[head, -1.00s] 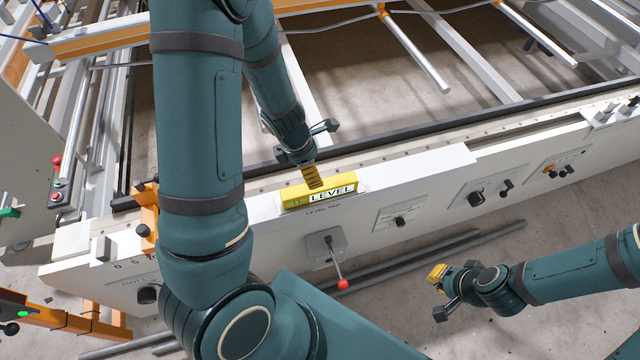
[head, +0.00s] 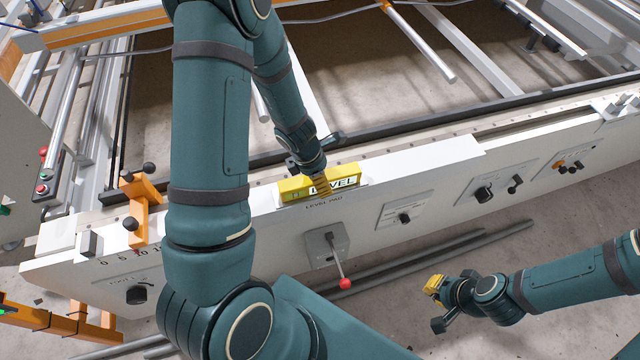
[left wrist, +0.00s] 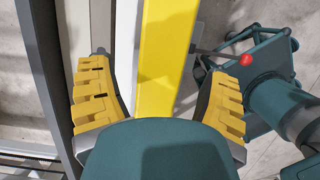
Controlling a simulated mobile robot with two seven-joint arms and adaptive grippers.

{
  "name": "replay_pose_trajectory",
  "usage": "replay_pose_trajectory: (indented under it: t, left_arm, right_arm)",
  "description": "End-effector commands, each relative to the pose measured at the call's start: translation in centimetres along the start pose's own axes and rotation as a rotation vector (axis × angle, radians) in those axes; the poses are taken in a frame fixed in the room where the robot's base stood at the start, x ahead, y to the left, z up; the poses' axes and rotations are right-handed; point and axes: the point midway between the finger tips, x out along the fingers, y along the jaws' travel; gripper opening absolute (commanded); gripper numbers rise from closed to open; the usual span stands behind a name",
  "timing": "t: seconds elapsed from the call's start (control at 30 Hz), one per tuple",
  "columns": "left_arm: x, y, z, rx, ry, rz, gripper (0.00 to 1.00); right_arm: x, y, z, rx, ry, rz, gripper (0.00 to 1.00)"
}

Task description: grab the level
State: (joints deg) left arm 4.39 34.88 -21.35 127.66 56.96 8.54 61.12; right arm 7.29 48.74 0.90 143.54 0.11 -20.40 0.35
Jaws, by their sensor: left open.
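The level is a yellow block (head: 294,187) with a white "LEVEL" label, lying on the level pad on top of the white gantry rail. My left gripper (head: 318,180) is down at the level, with a finger in front of its label. In the left wrist view the yellow level (left wrist: 165,60) runs between the two yellow-padded fingers of my left gripper (left wrist: 158,100), with gaps on both sides; the jaws are open. My right gripper (head: 437,300) is at the lower right, away from the level; its jaw opening is unclear.
A lever with a red knob (head: 345,284) sticks out from the rail's front below the level. An orange bracket with black knobs (head: 140,205) stands at the rail's left. Black control knobs (head: 484,194) are on the front panel at right. Grey bars lie on the floor.

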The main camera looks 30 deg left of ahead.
Motion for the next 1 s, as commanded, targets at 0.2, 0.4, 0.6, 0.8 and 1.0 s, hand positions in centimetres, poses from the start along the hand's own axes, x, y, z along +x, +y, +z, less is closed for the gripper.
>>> replay_pose_trajectory:
  t: [0.2, 0.4, 0.6, 0.8, 1.0]
  left_arm:
    - [2.7, 0.1, -0.2, 0.0, 0.001, 0.0, 0.78]
    - [2.5, 0.1, -0.1, 0.001, 0.0, 0.001, 0.79]
    - [2.5, 0.1, -0.1, 0.001, 0.001, 0.0, 0.08]
    - [2.5, 0.0, -0.1, 0.001, 0.001, 0.0, 0.0]
    - [2.5, 0.0, -0.1, 0.001, 0.001, 0.0, 0.0]
  right_arm:
    - [1.5, 0.6, 0.6, -0.003, -0.013, -0.001, 0.0]
    - [1.3, 0.5, 0.6, -0.004, -0.013, -0.001, 0.0]
    - [1.3, 0.5, 0.6, -0.003, -0.013, -0.001, 0.0]
    - [1.3, 0.5, 0.6, -0.003, -0.013, -0.001, 0.0]
    - [1.3, 0.5, 0.6, -0.003, -0.013, -0.001, 0.0]
